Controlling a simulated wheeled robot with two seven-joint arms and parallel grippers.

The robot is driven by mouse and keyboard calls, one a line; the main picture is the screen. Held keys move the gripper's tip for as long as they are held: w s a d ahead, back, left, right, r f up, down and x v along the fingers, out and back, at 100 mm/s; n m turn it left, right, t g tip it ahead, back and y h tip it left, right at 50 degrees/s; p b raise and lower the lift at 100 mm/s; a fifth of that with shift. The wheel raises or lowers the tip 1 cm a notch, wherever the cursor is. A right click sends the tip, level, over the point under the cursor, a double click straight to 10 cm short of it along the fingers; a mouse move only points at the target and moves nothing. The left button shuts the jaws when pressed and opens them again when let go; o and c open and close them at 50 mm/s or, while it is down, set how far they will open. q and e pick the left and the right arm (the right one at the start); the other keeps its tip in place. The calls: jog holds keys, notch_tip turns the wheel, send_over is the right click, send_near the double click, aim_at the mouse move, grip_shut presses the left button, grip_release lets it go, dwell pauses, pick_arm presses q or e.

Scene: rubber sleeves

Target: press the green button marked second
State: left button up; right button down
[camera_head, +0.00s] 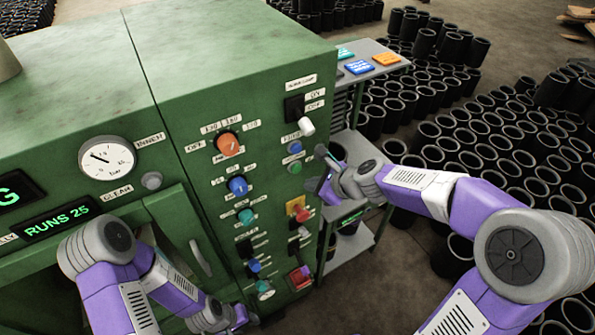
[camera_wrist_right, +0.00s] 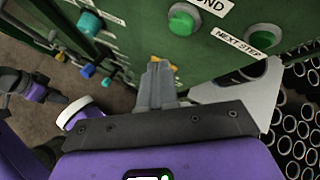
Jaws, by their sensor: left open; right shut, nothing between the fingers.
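The green button (camera_wrist_right: 183,20) sits on the green panel at the top of the right wrist view, beside a partly cut-off label ending in "OND". In the head view a small green button (camera_head: 295,166) shows on the cabinet's right column, below a blue one. My right gripper (camera_head: 318,172) is just right of it, in front of the panel. In the wrist view its grey fingers (camera_wrist_right: 160,65) are together and empty, below the green button and apart from it in the picture. My left gripper (camera_head: 240,318) is open, low by the cabinet's front, partly hidden.
Near the right fingertips is a yellow plate with a red knob (camera_head: 299,209). A white-tipped lever (camera_head: 306,126) sticks out above. Several knobs, including an orange one (camera_head: 228,144), fill the panel. A grey shelf (camera_head: 385,55) and many black sleeves (camera_head: 480,140) stand to the right.

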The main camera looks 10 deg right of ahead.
jog(key=shift+s+d, duration=0.25)
jog(key=shift+s, duration=0.35)
jog(key=shift+s+d, duration=0.2)
jog(key=shift+s, duration=0.35)
jog(key=s+f+n+g+h+b, duration=0.1)
jog(key=s+f+n+g+b, duration=0.25)
jog(key=f, duration=1.05)
jog(key=s+f+n+h+b, duration=0.15)
jog(key=f+n+b, duration=0.4)
jog(key=f, duration=0.85)
jog(key=s+a+f+n+g+b, duration=0.1)
jog(key=s+a+f+n+b, duration=0.1)
jog(key=s+f+n, duration=0.4)
jog(key=s+a+f+n+g+b, duration=0.2)
jog(key=s+f+n, duration=0.5)
jog(key=f, duration=0.7)
jog(key=shift+s+a+f+y+b, duration=0.25)
jog(key=shift+s+a+y+b, duration=0.3)
jog(key=shift+b, duration=0.5)
jog(key=shift+s+g, duration=0.15)
jog(key=shift+g, duration=0.1)
